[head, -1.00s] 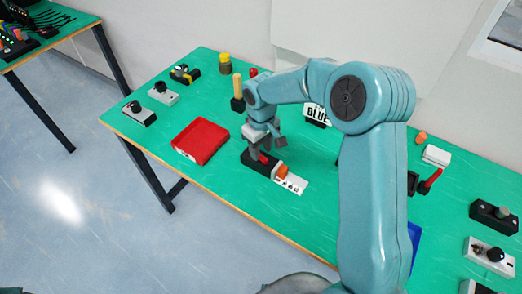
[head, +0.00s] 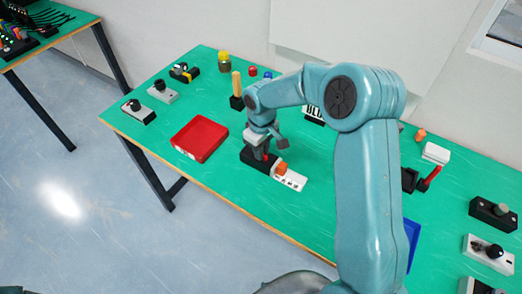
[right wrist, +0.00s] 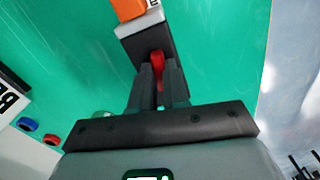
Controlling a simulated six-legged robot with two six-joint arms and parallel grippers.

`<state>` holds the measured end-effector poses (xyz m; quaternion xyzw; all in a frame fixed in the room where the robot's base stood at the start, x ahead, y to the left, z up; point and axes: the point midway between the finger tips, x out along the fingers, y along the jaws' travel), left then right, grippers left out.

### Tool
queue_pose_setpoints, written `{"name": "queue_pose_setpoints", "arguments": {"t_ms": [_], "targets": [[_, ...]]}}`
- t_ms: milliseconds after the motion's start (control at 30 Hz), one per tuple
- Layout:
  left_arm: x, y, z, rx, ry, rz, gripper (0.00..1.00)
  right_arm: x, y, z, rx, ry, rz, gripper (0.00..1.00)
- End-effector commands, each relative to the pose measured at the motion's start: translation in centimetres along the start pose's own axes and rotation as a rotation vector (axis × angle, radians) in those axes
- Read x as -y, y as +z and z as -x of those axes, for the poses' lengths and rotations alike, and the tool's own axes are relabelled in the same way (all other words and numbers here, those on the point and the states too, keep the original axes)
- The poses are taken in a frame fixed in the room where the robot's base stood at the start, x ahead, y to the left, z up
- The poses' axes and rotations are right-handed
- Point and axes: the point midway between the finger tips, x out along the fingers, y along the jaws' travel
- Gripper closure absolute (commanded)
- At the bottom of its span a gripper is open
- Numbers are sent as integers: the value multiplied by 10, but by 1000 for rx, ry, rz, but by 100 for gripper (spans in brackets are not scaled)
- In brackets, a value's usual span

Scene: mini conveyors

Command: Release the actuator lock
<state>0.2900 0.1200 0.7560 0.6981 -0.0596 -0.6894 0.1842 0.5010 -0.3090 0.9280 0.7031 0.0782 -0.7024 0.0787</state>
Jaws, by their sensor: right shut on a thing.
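A black box (head: 253,162) with a red lever and an orange block (head: 282,169) sits near the table's front edge. A white labelled plate (head: 291,181) extends to its right. My right gripper (head: 262,150) reaches down over the box and is shut on the red lever. In the right wrist view, the red lever (right wrist: 158,62) shows between the dark fingers of the gripper (right wrist: 154,82), with the orange block (right wrist: 129,8) beyond. The lever's lower part is partly hidden by the fingers. My left gripper is not in view.
A red tray (head: 200,139) lies left of the box, with bare green table between. A wooden-handled device (head: 237,90) stands behind. A black holder with a red handle (head: 430,180) and a blue tray (head: 411,240) are to the right, partly behind my right arm.

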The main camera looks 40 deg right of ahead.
Motion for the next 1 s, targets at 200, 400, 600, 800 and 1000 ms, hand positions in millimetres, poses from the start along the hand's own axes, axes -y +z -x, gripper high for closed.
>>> {"name": "queue_pose_setpoints", "arguments": {"t_ms": [200, 400, 600, 800, 1000], "targets": [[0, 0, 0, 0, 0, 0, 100, 1, 0, -1, 0, -2, 8, 100], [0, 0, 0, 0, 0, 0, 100, 1, 0, -1, 0, -2, 7, 60], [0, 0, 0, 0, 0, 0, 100, 1, 0, 0, 0, -1, 7, 60], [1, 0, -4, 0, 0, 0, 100, 0, -1, 21, -5, 2, 7, 60], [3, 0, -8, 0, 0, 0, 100, 0, -2, 73, -7, 2, 7, 60]]}}
